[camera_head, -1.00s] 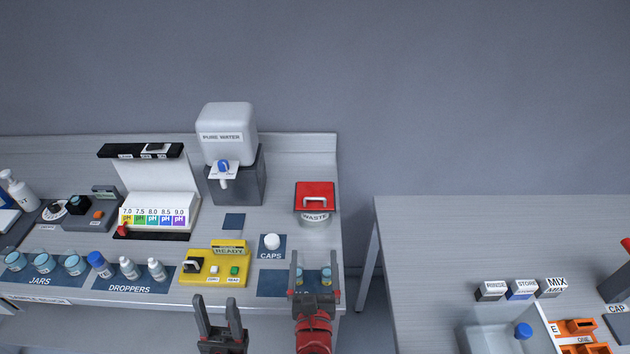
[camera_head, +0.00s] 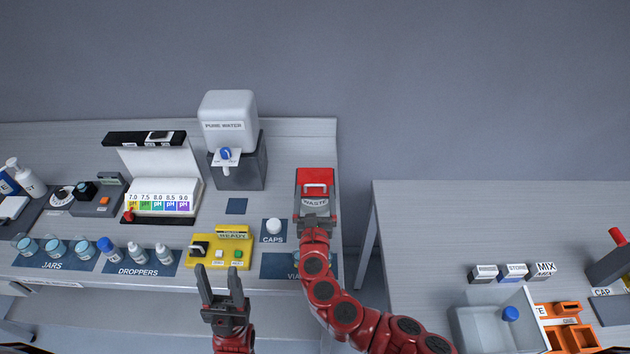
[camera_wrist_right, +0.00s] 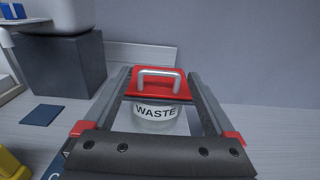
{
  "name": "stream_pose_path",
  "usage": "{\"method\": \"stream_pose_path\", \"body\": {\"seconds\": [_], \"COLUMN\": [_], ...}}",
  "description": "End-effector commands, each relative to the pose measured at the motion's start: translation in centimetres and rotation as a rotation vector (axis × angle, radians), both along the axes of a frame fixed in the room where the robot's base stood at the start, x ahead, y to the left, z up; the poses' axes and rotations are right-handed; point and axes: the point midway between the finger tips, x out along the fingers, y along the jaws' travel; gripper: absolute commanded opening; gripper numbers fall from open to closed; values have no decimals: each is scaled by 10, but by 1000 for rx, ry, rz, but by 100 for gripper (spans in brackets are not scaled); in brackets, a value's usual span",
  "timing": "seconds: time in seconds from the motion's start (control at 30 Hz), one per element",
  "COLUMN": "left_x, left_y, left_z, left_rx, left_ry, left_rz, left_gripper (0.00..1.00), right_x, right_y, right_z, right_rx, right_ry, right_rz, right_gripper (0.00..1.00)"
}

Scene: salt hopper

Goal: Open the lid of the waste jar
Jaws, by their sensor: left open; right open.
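The waste jar (camera_head: 315,202) stands near the right end of the left bench, with a WASTE label on its front. Its red lid (camera_head: 317,176) is shut and carries a pale handle (camera_wrist_right: 160,74). My right gripper (camera_head: 316,196) is open, in front of and around the sides of the jar in the head view. In the right wrist view the jar (camera_wrist_right: 155,118) and lid show between its two fingers, and I cannot tell whether they touch. My left gripper (camera_head: 221,286) is open and empty in front of the bench, below the yellow device.
A pure water dispenser (camera_head: 229,125) stands left of the jar. A white cap (camera_head: 273,228) sits on the CAPS mat, and a yellow device (camera_head: 219,252) is nearer. Dropper bottles and jars line the front left. A gap separates the right table (camera_head: 430,230).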

Motion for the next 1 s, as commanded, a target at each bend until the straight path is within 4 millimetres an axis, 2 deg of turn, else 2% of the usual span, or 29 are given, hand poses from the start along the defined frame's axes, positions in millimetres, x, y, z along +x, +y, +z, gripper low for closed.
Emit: {"method": "stream_pose_path", "body": {"seconds": [0.1,0.3,0.67,1.0], "left_x": [0,0,0,0], "left_y": [0,0,0,0], "left_z": [4,6,7,7], "left_rx": [0,0,0,0], "left_ry": [0,0,0,0], "left_rz": [0,0,0,0], "left_gripper": [50,50,50,50], "right_x": [16,31,34,34], "right_y": [-1,-1,0,0], "right_z": [2,-1,-1,-1], "right_rx": [2,0,1,1], "right_ry": [0,2,2,2], "right_rz": [-5,-2,1,1], "right_gripper": [90,90,90,31]}}
